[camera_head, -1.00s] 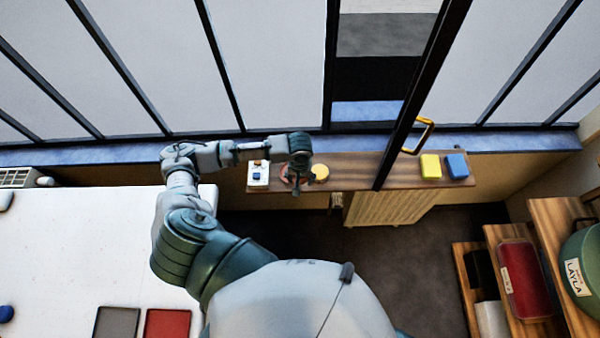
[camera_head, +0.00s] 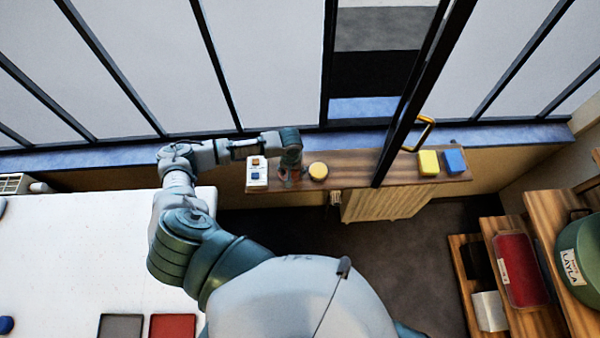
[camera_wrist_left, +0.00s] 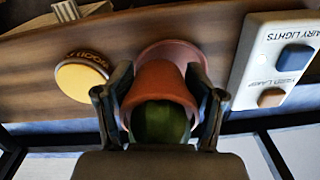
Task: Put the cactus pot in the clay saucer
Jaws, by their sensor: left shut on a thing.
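My left gripper (camera_wrist_left: 160,105) is shut on the cactus pot (camera_wrist_left: 160,85), a reddish-brown clay pot, with one finger on each side. The green cactus (camera_wrist_left: 160,124) shows in the pot's wide mouth, close to the wrist camera. The clay saucer (camera_wrist_left: 190,53), a flat reddish disc on the shelf, shows just beyond the pot's base and is partly covered by it. I cannot tell whether pot and saucer touch. In the head view the left gripper (camera_head: 291,172) is over the saucer's area, and pot and saucer are hard to separate. My right gripper is not in view.
On the narrow wooden shelf (camera_head: 370,170), a white switch panel (camera_head: 257,174) and a round yellow button (camera_head: 318,171) flank the saucer closely. Yellow (camera_head: 428,163) and blue (camera_head: 454,161) blocks lie farther right. A window frame stands behind the shelf.

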